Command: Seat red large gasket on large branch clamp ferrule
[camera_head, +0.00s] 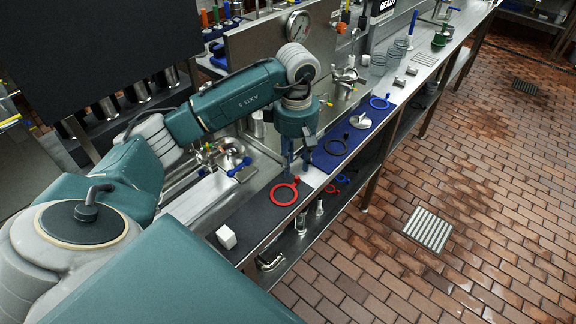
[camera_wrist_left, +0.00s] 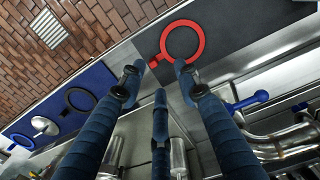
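The red large gasket (camera_head: 273,200) is a flat ring with a small tab, lying on the dark mat at the counter's front edge. It also shows near the top of the left wrist view (camera_wrist_left: 202,46). My left gripper (camera_head: 291,172) is above the gasket's tab side, its fingers pointing down. In the left wrist view its fingers (camera_wrist_left: 160,82) are spread, with nothing between them, and the ring lies beyond the tips. Steel pipework (camera_head: 228,156) with a blue-handled valve stands in the sink area behind. I cannot tell which pipe end is the large branch ferrule. My right gripper is not in view.
A blue mat (camera_head: 323,160) holds a black ring (camera_head: 336,147), a metal clamp piece (camera_head: 361,121) and a blue ring (camera_head: 379,102). A white block (camera_head: 226,237) sits near the front corner. The blue valve handle (camera_head: 239,167) stands left of the gripper. Smaller rings lie on the lower shelf.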

